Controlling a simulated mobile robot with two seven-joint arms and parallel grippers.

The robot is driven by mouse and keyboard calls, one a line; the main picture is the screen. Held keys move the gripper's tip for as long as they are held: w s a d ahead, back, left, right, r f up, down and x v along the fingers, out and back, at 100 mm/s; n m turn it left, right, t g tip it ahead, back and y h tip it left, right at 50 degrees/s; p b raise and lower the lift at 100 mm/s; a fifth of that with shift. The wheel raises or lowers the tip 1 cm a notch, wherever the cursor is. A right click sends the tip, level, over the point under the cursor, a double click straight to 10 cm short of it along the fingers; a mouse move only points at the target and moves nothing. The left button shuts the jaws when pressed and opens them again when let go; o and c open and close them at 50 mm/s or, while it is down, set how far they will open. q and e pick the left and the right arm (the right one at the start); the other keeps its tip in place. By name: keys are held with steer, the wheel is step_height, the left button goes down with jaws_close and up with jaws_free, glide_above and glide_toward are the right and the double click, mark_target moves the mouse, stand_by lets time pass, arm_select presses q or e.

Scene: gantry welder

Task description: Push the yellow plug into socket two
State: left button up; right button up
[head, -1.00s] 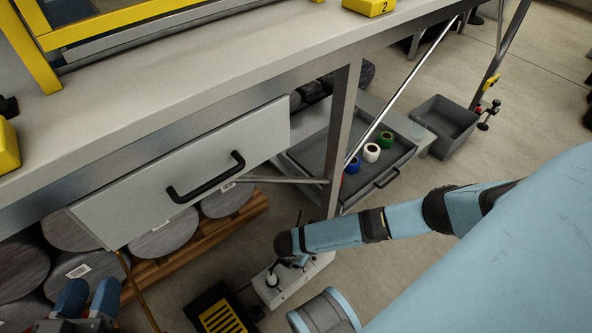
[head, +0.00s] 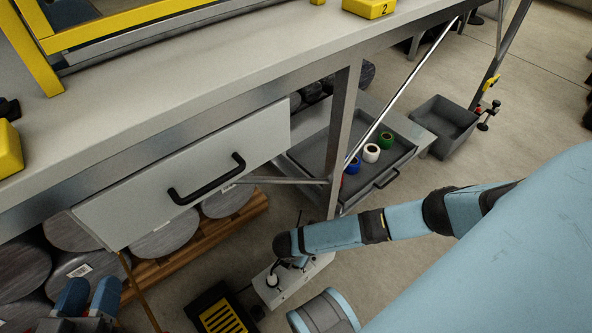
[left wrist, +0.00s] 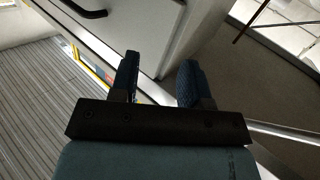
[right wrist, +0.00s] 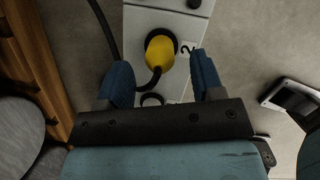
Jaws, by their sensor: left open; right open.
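The yellow plug (right wrist: 160,52) sits at a dark round socket beside the printed "2" on a pale socket strip (right wrist: 142,22) in the right wrist view. A dark cable is by it. I cannot tell how deep the plug sits. My right gripper (right wrist: 163,77) is open, its blue fingers apart on either side just below the plug, not closed on it. The strip also shows on the floor in the head view (head: 292,287), partly hidden by my right arm. My left gripper (head: 88,298) is open and empty at the lower left; it shows in the left wrist view (left wrist: 158,75).
A workbench with a drawer (head: 185,180) and a steel leg (head: 341,140) stands above the strip. A black box with yellow stripes (head: 222,314) lies left of the strip. A pallet (head: 190,245) bears grey drums. A grey bin (head: 443,125) and a tray of tape rolls (head: 310,155) stand behind.

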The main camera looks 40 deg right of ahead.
arm_select(q)
step_height(320, 180, up, 6)
steer(key=s+n+t+p, duration=0.1)
steer(key=t+p, duration=0.1)
steer(key=p, duration=0.3)
steer(key=shift+r+n+t, duration=0.2)
steer(key=shift+n+t, duration=0.1)
steer(key=shift+n, duration=0.1)
arm_select(e)
steer(key=v, duration=1.2)
arm_select(q)
steer(key=shift+s, duration=0.15)
arm_select(e)
steer(key=shift+d, duration=0.1)
